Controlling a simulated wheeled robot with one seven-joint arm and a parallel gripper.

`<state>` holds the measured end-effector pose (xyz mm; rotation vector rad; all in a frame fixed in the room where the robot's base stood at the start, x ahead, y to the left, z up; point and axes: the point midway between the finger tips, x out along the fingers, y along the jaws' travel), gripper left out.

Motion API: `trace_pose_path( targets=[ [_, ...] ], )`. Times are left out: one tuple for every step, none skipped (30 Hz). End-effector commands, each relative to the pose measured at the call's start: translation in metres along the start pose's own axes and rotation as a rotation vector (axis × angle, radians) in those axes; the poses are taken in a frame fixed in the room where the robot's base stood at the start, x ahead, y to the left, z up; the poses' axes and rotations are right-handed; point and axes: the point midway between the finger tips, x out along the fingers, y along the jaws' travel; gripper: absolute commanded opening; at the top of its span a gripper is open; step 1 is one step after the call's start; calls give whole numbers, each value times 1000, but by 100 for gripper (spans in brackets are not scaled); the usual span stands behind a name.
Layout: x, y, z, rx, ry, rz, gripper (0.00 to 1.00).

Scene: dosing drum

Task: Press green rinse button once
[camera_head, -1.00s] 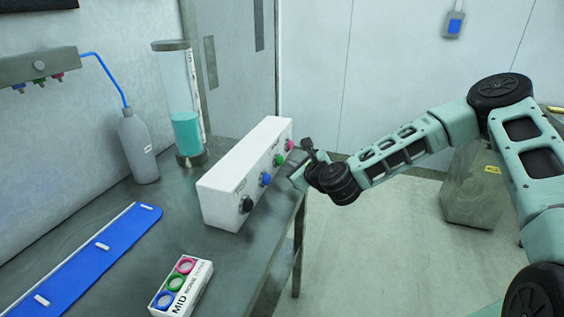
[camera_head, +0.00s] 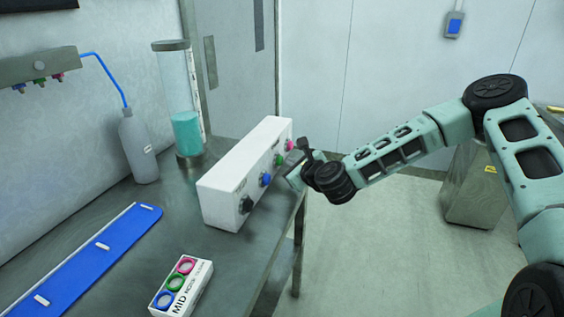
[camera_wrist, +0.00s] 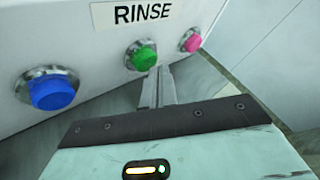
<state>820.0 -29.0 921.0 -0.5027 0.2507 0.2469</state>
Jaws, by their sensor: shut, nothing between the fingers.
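A white control box (camera_head: 238,184) stands on the bench. Its front carries a black knob (camera_head: 245,204) and blue (camera_head: 265,179), green (camera_head: 279,160) and pink (camera_head: 290,145) buttons. In the wrist view the green button (camera_wrist: 142,57) sits under a label reading RINSE (camera_wrist: 144,13), between the blue button (camera_wrist: 53,90) and the pink button (camera_wrist: 190,41). My gripper (camera_wrist: 160,72) is shut and empty, its fingertips just below and slightly right of the green button. I cannot tell whether they touch it. In the head view my gripper (camera_head: 290,180) is beside the box's button face.
A grey bottle (camera_head: 138,147) and a clear cylinder of teal liquid (camera_head: 188,130) stand behind the box. A blue strip (camera_head: 85,262) and a small box with coloured rings (camera_head: 182,287) lie on the bench (camera_head: 140,222). Open floor lies right of the bench.

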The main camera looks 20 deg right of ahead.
Motion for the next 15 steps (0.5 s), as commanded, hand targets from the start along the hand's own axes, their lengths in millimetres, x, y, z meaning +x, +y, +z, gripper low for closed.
trace_pose_path(
  targets=[
    [0, 0, 0, 0, 0, 0, 0],
    [1, 1, 1, 0, 0, 0, 0],
    [1, 1, 1, 0, 0, 0, 0],
    [1, 1, 1, 0, 0, 0, 0],
    [2, 1, 1, 0, 0, 0, 0],
    [2, 2, 1, 0, 0, 0, 0],
    [2, 2, 2, 0, 0, 0, 0],
    [2, 2, 2, 0, 0, 0, 0],
    [3, 2, 2, 0, 0, 1, 0],
    [3, 2, 2, 0, -1, 1, 0],
    [3, 3, 2, 0, -1, 1, 0],
    [4, 3, 3, 0, -1, 1, 0],
    [4, 3, 3, 0, -1, 1, 0],
    [4, 3, 3, 0, -1, 1, 0],
    [4, 4, 3, 0, -1, 1, 0]
  ],
)
